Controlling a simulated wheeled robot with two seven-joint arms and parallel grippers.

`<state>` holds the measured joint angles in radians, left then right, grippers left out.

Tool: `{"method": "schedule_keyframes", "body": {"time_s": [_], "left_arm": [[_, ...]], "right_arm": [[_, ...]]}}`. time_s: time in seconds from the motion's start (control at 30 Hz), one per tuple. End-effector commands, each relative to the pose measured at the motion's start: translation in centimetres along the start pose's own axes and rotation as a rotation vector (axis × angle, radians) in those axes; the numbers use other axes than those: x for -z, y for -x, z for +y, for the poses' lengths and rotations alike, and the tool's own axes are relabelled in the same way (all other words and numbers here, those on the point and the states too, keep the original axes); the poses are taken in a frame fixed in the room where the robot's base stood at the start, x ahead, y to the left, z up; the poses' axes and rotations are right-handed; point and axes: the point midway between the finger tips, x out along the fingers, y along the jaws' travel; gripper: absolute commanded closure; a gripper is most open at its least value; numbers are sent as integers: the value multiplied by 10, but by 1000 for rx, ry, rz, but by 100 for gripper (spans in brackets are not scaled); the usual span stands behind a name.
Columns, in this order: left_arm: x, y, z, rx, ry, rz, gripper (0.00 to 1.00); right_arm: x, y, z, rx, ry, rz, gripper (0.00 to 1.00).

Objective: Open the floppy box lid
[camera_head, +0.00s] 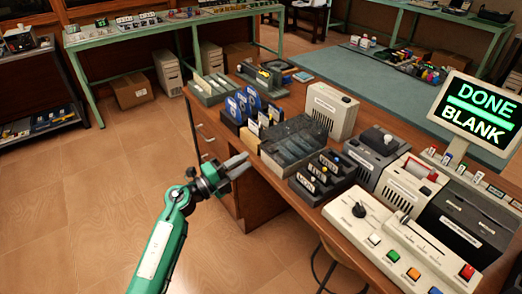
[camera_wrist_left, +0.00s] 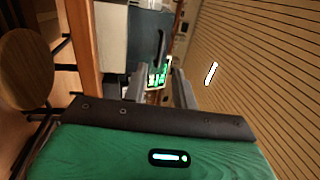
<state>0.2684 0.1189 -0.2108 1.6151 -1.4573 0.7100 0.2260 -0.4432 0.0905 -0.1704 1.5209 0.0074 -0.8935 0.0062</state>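The floppy box (camera_head: 293,143) is a dark, smoky see-through box on the wooden desk (camera_head: 372,120), near its left edge. Its lid is hard to make out, and I cannot tell for sure how it is set. My left gripper (camera_head: 246,164) is just left of the box and apart from it, beside the desk edge, with its fingers pointing right. In the left wrist view the two fingers (camera_wrist_left: 160,87) stand apart with nothing between them. The floppy box is not clear in that view. My right gripper is not in view.
Upright blue floppy disks (camera_head: 243,104) stand behind the box, and a rack of black disks (camera_head: 322,172) stands in front. A beige case (camera_head: 330,110), a control panel (camera_head: 385,240) and a sign screen (camera_head: 480,112) reading "DONE BLANK" are to the right. Floor left of the desk is clear.

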Motion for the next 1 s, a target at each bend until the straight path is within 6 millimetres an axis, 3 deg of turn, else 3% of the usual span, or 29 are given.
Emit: {"method": "schedule_keyframes", "body": {"time_s": [0.1, 0.3, 0.5, 0.77, 0.93, 1.0], "left_arm": [[0, -27, -1, 3, 3, 0, 72], [0, -58, 0, 2, 1, -1, 72], [0, -70, 0, 1, 1, -1, 72], [0, -72, 0, 0, 1, -2, 72], [0, -71, 1, 0, 1, -2, 100], [0, -71, 1, 0, 1, -2, 100]], "right_arm": [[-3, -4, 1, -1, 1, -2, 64], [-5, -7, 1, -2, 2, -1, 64], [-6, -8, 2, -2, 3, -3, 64], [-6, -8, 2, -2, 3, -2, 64], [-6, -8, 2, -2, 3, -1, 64], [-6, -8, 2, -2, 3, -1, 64]]}}
